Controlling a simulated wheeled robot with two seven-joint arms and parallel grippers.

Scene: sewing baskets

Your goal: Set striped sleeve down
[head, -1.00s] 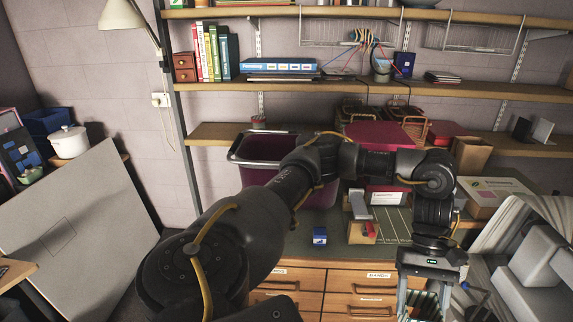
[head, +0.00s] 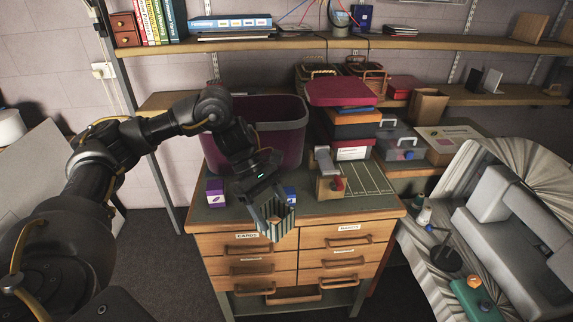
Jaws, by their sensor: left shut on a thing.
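The striped sleeve (head: 280,228), with dark green and pale stripes, is in my left gripper (head: 268,202) in the head view. The gripper is shut on it and points down toward the front edge of the cabinet top. The sleeve is tilted and overlaps that edge and the top of the drawer front in the picture; I cannot tell whether it touches. The gripper fingers partly hide it. My right gripper is out of view.
On the green cabinet top (head: 338,209), a purple box (head: 215,191) stands left of the sleeve and a blue box (head: 290,194) close behind it. A large maroon bin (head: 277,143) stands behind. A wooden block with a grey part (head: 329,186) is to the right.

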